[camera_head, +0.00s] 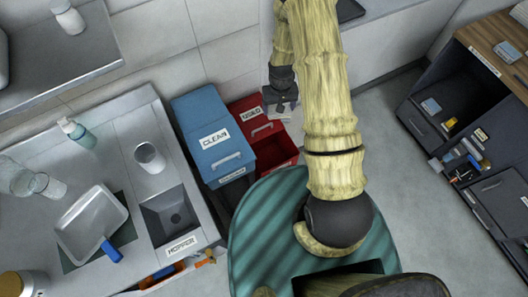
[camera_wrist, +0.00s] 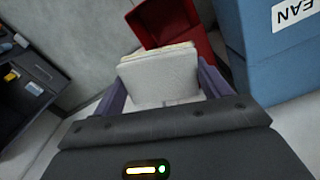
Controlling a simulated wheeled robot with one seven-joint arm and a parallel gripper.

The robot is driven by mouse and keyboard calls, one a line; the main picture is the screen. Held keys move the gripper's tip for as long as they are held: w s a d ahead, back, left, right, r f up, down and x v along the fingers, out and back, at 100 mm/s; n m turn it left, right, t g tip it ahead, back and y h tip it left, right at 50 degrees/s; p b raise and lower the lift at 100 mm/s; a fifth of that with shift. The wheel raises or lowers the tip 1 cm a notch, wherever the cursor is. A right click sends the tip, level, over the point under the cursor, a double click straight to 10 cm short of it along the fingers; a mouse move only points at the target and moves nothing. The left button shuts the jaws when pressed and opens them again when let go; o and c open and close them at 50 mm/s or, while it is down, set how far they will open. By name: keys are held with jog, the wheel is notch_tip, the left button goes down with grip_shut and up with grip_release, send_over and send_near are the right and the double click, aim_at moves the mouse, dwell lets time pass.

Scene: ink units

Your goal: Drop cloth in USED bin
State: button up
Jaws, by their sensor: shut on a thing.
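My gripper (camera_wrist: 161,88) is shut on a folded off-white cloth (camera_wrist: 160,76), held between its two purple fingers in the wrist view. The red USED bin (camera_head: 256,121) stands against the wall in the head view, right of the blue bin; its front lower part shows a dark red hollow. In the wrist view the red bin (camera_wrist: 198,48) lies just beyond the cloth, with a dark inner face showing. In the head view my gripper (camera_head: 284,104) is beside the bin's upper right, and the cloth there is small and mostly hidden.
The blue CLEAN bin (camera_head: 207,122) stands close beside the red one. A grey counter (camera_head: 110,120) with a sink marked HOPPER (camera_head: 171,214), a tray and bottles fills the left. An open dark cabinet (camera_head: 470,110) is at right, with clear floor (camera_head: 390,150) between.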

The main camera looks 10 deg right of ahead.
jog(key=shift+a, duration=0.1)
notch_tip(320, 180, down, 23)
jog(key=m+b, duration=0.2)
jog(key=b, duration=3)
jog(key=shift+s+f, duration=0.15)
jog(key=shift+f, duration=0.05)
notch_tip(320, 180, down, 6)
jog(key=b, duration=0.5)
jog(key=shift+b, duration=0.4)
